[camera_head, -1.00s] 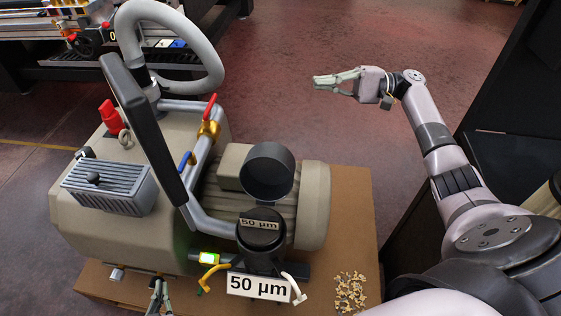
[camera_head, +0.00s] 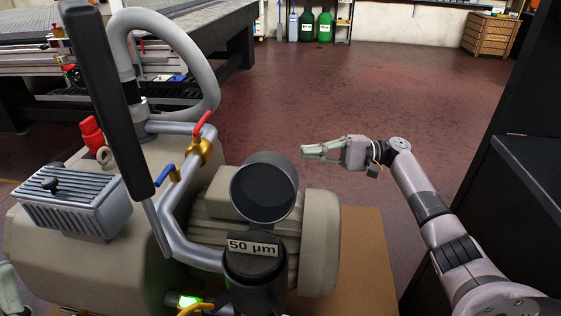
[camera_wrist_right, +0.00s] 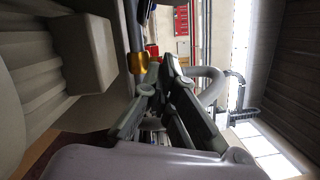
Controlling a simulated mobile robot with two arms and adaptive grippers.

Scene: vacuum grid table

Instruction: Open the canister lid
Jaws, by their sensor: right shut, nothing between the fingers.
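The canister (camera_head: 254,262) is a black cylinder marked "50 µm", upright at the bottom middle of the head view. Just behind and above it is a dark grey round cup (camera_head: 264,190), its open end facing me; I cannot tell how it is joined to the canister. My right gripper (camera_head: 304,151) is shut and empty, pointing left in the air beyond and to the right of the cup, apart from it. Its fingers (camera_wrist_right: 152,82) also show in the right wrist view. A pale piece at the left edge seems part of my left arm or gripper; its fingertips are hidden.
The beige pump (camera_head: 317,240) stands behind the canister on a brown board (camera_head: 365,255). A black handle (camera_head: 108,100), a grey hose (camera_head: 180,35) and pipes with a red valve lever (camera_head: 202,124) rise at left. A dark cabinet (camera_head: 520,180) stands right. Floor beyond is clear.

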